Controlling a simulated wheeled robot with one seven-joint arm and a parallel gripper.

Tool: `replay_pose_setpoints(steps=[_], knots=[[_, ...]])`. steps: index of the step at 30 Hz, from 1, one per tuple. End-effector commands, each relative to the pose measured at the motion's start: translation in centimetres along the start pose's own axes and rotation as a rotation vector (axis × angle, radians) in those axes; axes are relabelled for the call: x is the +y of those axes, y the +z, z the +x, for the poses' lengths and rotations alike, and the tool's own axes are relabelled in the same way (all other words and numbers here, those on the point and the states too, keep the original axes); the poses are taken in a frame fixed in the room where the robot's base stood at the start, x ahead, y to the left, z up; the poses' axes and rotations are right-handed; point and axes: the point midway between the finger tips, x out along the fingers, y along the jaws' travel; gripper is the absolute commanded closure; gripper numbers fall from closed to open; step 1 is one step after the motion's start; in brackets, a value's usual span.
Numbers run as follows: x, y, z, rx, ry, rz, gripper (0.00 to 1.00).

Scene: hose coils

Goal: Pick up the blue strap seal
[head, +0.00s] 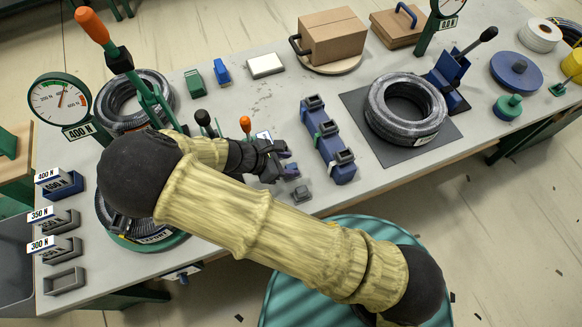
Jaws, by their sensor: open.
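A small blue piece (221,72), which may be the blue strap seal, stands near the back edge of the bench beside a similar green piece (193,82). My gripper (289,163) is open, low over the middle of the bench, in front of the blue piece and apart from it. My arm reaches in from the lower right and hides part of the bench. A small grey piece (301,193) lies just in front of my gripper. I cannot tell whether anything is between the fingers.
A blue rack (328,140) stands right of my gripper; a hose coil (405,108) lies farther right. Orange-topped and black-topped levers (246,125) stand close behind my gripper. A white block (265,66) and a cardboard box (332,37) are at the back. Labelled trays (65,281) line the left.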

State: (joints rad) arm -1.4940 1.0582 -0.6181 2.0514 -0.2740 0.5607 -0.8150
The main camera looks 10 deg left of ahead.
Motion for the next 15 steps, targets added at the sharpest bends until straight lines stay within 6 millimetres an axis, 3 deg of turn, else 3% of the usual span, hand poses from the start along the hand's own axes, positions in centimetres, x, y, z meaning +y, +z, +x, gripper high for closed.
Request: replay_pose_setpoints(steps=[8, 15], knots=[[-0.1, 0.1, 0.6, -0.003, -0.003, -0.001, 0.55], [-0.4, 0.3, 3.7, -0.004, -0.004, -0.001, 0.55]])
